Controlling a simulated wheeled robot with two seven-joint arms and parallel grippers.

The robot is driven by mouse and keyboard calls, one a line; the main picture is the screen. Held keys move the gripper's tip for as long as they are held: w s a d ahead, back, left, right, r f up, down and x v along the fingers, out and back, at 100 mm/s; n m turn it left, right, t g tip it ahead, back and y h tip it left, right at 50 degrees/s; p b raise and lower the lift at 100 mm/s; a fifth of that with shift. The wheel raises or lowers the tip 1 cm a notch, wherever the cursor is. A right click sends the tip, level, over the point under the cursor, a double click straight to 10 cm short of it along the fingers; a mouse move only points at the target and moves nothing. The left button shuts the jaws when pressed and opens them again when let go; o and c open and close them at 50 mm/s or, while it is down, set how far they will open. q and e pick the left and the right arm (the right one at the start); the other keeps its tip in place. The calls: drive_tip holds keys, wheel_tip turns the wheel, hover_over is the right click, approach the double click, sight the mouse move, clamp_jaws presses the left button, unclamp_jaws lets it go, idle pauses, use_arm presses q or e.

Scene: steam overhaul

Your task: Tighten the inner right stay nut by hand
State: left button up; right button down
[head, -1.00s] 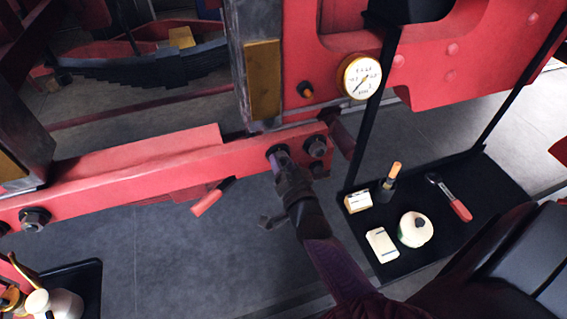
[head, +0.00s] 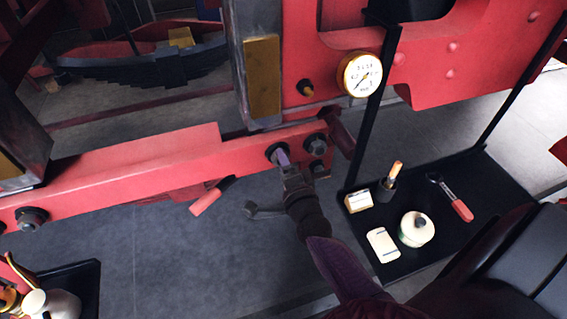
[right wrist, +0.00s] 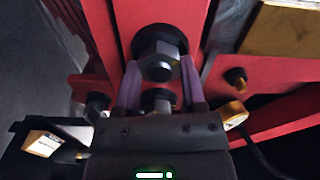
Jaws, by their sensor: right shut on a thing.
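The inner right stay nut (head: 274,153), a dark hex nut on a round washer, sits on the red stay beam (head: 120,172) near its right end. In the right wrist view the nut (right wrist: 160,62) shows between my two purple fingers. My right gripper (head: 283,158) reaches up to it from below and is shut on its sides; its fingers partly hide the nut in the head view. Another dark nut (head: 316,144) sits just to its right, with a smaller one below that (head: 318,169). My left gripper is not in view.
A pressure gauge (head: 360,75) is on the red frame above right. A black tray (head: 455,235) at the right holds a red-handled ratchet (head: 452,198), a round white tin (head: 416,229) and small boxes.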

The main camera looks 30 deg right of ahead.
drive_tip(key=shift+m, duration=0.3)
drive_tip(key=shift+c, duration=0.8)
unclamp_jaws()
drive_tip(key=v, duration=1)
drive_tip(key=shift+b, duration=0.4)
drive_tip(key=shift+d+f, duration=0.1)
